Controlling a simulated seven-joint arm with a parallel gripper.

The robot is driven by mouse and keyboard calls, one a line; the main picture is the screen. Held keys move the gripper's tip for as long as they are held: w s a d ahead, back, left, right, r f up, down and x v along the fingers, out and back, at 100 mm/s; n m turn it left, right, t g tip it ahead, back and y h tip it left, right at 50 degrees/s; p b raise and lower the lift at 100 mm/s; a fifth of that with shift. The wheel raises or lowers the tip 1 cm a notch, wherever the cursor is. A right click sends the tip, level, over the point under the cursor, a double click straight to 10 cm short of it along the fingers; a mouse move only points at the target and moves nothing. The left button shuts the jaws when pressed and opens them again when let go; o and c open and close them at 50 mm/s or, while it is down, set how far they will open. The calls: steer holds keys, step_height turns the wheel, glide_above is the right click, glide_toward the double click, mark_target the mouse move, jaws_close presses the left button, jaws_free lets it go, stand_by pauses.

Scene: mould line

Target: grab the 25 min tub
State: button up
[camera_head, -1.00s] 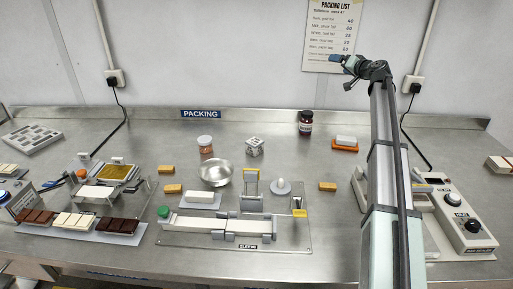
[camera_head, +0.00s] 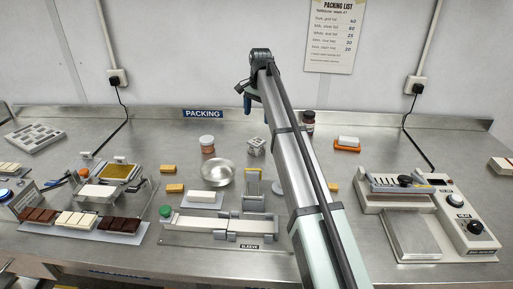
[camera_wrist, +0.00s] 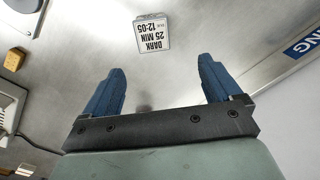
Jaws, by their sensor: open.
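In the wrist view a small white tub (camera_wrist: 152,33) has an upside-down label reading "DARK 25 MIN 12:05". It lies beyond my fingertips, apart from them, roughly in line with the space between the fingers. In the head view a small pale boxy item (camera_head: 256,147) on the steel bench, below my gripper, seems to be the same tub; its label cannot be read there. My gripper (camera_head: 248,103) is raised above the back of the bench. In the wrist view its blue fingers (camera_wrist: 160,85) are spread and nothing is between them.
A jar with a white lid (camera_head: 207,145) and a round metal bowl (camera_head: 218,172) stand left of the tub. A sleeve fixture (camera_head: 225,222) lies in front. The sealing machine (camera_head: 470,222) is at right.

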mark_target(257, 141)
steer(key=shift+m+h, duration=0.3)
steer(key=f, duration=0.6)
steer(key=s+f, duration=0.1)
steer(key=f, duration=0.1)
steer(key=shift+a+f, duration=0.1)
steer(key=shift+f, duration=0.3)
steer(key=shift+s+f, duration=0.1)
steer(key=shift+f, duration=2.4)
steer(key=shift+c, duration=0.4)
steer(key=c, duration=1)
steer(key=shift+c, duration=0.2)
steer(key=shift+r, duration=0.15)
